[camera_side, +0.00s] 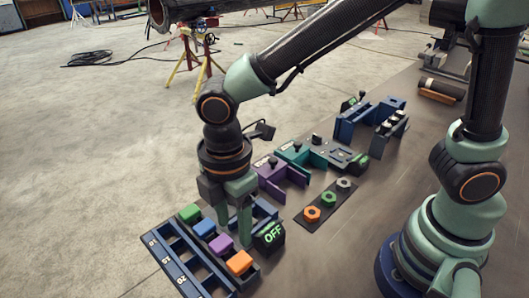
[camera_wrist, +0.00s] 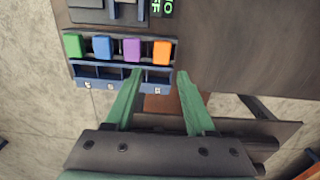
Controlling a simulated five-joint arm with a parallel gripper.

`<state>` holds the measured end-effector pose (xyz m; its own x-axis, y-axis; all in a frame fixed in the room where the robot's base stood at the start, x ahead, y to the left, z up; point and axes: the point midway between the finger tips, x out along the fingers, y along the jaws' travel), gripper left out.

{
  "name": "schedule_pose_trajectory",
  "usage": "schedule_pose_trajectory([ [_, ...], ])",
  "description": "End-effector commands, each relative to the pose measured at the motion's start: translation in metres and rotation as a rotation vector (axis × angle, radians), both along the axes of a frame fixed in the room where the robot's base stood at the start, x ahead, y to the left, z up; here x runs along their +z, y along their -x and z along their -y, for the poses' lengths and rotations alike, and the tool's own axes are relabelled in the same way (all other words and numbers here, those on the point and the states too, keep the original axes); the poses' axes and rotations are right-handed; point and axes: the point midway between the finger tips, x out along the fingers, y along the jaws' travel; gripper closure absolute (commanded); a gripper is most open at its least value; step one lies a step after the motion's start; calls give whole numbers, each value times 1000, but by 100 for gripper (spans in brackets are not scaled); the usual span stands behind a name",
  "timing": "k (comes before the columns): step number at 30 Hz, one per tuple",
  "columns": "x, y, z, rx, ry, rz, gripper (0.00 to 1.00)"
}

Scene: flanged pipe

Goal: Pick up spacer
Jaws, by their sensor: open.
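I cannot tell which piece is named the spacer; no label says so legibly. In the wrist view the orange block (camera_wrist: 162,52) is at the right end of the row, beside the purple block (camera_wrist: 132,50). My gripper (camera_wrist: 160,75) is open and points down, with nothing held. Its fingertips are apart, just short of the orange block in that view. In the side view my gripper (camera_side: 234,228) hangs close by the row.
A green-lit "OFF" box (camera_side: 270,236) stands close to my gripper's right. Purple (camera_side: 275,180) and teal (camera_side: 300,155) fixtures stand behind. A dark plate (camera_side: 328,205) holds orange, green and grey nuts. The bench at the front centre is clear.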

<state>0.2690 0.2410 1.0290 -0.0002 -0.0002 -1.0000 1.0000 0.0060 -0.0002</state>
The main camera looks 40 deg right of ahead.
Motion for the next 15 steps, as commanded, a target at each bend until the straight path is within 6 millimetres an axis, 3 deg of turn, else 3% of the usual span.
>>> schedule_pose_trajectory([
  [6,-37,1,2,-4,3,-4,45],
  [15,-60,2,1,-5,2,-2,45],
])
